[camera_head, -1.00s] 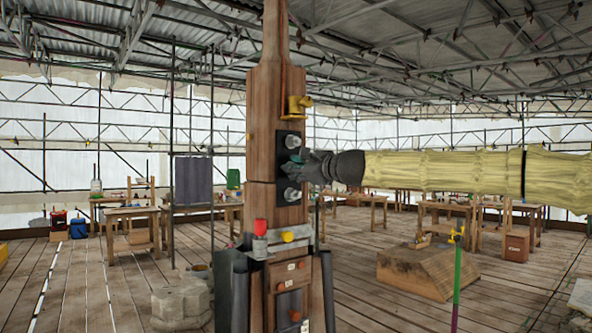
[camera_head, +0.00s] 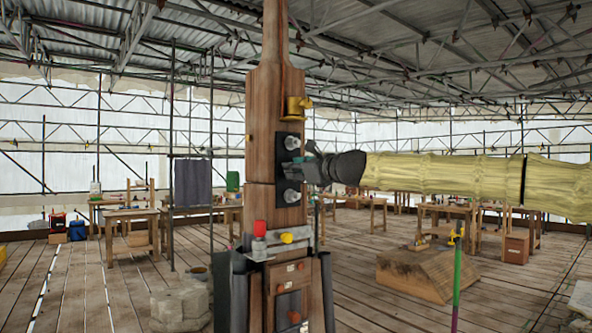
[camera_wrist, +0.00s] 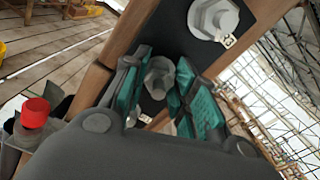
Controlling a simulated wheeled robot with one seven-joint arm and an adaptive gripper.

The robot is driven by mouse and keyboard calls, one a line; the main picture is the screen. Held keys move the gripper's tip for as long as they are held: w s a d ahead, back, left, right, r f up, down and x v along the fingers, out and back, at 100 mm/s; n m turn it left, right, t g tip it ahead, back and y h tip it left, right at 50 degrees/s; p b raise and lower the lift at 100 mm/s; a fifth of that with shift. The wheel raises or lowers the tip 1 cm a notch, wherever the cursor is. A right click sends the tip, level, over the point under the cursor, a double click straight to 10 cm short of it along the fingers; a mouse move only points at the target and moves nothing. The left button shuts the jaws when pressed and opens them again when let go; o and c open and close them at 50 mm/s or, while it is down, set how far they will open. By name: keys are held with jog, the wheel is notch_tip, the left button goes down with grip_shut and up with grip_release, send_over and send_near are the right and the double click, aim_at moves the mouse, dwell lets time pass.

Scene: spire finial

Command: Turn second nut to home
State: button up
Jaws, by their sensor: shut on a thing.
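A tall wooden post carries a dark plate (camera_head: 279,168) with a vertical row of grey hex nuts. The upper nut (camera_head: 292,142) and the lower nut (camera_head: 291,196) show in the head view. My gripper (camera_head: 296,168) reaches in from the right between them and hides the middle nut there. In the wrist view, my gripper (camera_wrist: 165,90) has its teal fingers on both sides of the middle nut (camera_wrist: 158,78), shut on it. Another nut (camera_wrist: 212,18) with a small white tag sits beyond. The nut's contact faces are partly hidden by the fingers.
A brass fitting (camera_head: 298,106) juts from the post above the plate. A red knob (camera_head: 259,230) and a yellow knob (camera_head: 287,237) sit below; the red knob also shows in the wrist view (camera_wrist: 35,112). Workbenches stand well behind.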

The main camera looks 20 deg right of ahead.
jog(key=shift+f, duration=0.1)
jog(key=o, duration=1)
jog(key=shift+d, duration=0.1)
jog(key=shift+s, duration=0.15)
jog(key=v, duration=1.1)
jog(key=shift+s+d, duration=0.15)
jog(key=shift+s, duration=0.15)
